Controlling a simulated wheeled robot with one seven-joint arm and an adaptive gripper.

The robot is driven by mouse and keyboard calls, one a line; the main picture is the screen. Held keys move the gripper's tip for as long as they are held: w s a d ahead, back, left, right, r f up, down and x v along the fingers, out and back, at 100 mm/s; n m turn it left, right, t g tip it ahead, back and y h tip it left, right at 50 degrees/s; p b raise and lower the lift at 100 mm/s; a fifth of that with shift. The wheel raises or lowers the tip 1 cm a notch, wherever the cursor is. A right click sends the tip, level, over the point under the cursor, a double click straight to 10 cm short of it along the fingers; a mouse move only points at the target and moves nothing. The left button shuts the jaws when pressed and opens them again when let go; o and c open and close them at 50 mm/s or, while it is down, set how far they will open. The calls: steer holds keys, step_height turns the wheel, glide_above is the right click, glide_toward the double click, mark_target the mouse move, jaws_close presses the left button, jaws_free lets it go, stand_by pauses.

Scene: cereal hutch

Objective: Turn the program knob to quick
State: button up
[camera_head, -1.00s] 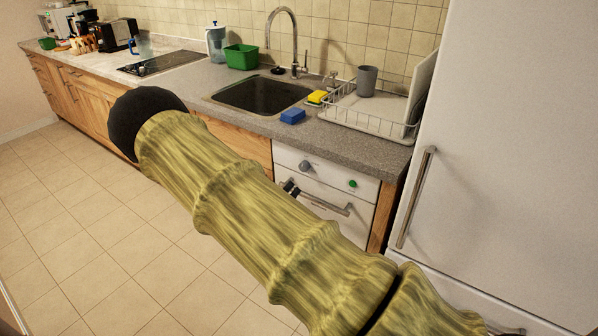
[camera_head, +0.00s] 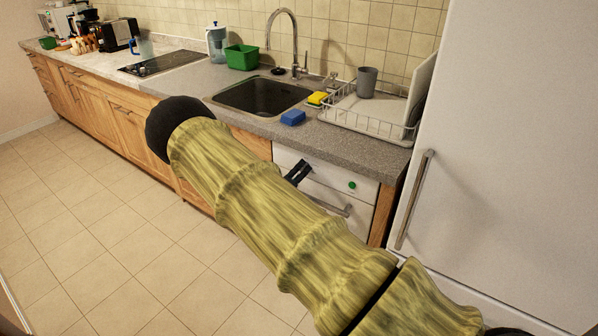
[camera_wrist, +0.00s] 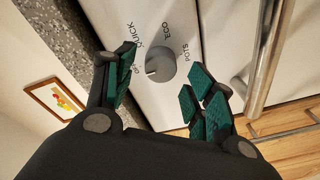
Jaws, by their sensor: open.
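The program knob (camera_wrist: 160,68) is a round grey dial on the white appliance panel (camera_wrist: 178,20). Labels OFF, QUICK, ECO and POTS run around it. Its pointer mark appears to face left, toward OFF. My gripper (camera_wrist: 158,76) is open, with green-padded fingers to the left and right of the knob; I see no clear contact. In the head view my gripper (camera_head: 298,173) is a small dark shape in front of the panel (camera_head: 330,178) and hides the knob there.
A green button (camera_head: 352,185) is on the panel's right. A bar handle (camera_head: 335,208) runs below, also in the wrist view (camera_wrist: 268,60). The speckled counter (camera_head: 262,126) overhangs the panel. A white fridge (camera_head: 500,150) stands right. The floor at left is clear.

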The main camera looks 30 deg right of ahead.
steer(key=shift+w+d, duration=0.15)
steer(key=shift+d, duration=0.1)
steer(key=shift+c, duration=0.3)
steer(key=c, duration=1)
steer(key=shift+f+b, duration=0.1)
steer(key=shift+b, duration=0.2)
steer(key=m+b, duration=0.2)
steer(key=m, duration=0.1)
steer(key=shift+f+b, duration=0.2)
steer(key=shift+b, duration=0.15)
steer(key=m+b, duration=0.3)
steer(key=shift+m+h, duration=0.3)
steer(key=shift+h, duration=0.1)
steer(key=m+b, duration=0.3)
steer(key=m, duration=0.2)
steer(key=shift+r+m+b, duration=0.2)
steer(key=shift+m+b, duration=0.1)
steer(key=shift+b, duration=0.05)
steer(key=shift+h, duration=0.3)
